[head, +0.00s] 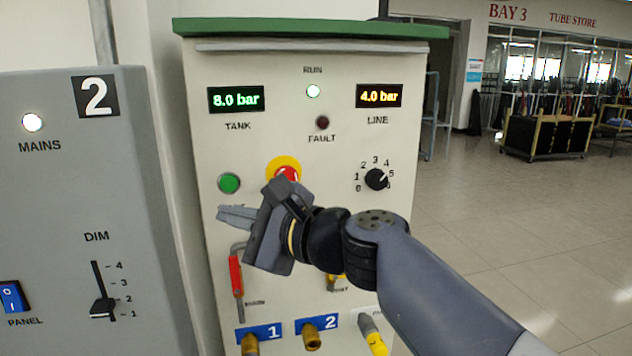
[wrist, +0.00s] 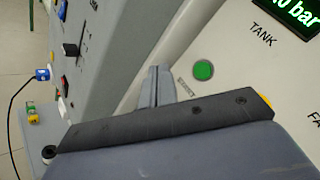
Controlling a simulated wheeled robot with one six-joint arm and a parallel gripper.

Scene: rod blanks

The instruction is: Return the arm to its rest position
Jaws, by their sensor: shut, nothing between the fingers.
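My gripper (head: 222,214) is in front of the beige control panel (head: 300,70) in the head view, below the green button (head: 228,183). Its fingers are together, pointing left, with nothing between them. In the wrist view the closed fingers (wrist: 156,85) point up toward the panel, left of the green button (wrist: 203,70). My arm reaches in from the lower right of the head view. It partly hides the red button on a yellow ring (head: 283,163) and the middle of the panel's lower part.
A grey panel marked 2 (head: 60,180) stands close on the left. A red-handled lever (head: 236,275), hose fittings (head: 312,338) and a selector knob (head: 376,180) stick out of the beige panel. Open tiled floor (head: 520,230) lies to the right, with a cart (head: 545,137) far back.

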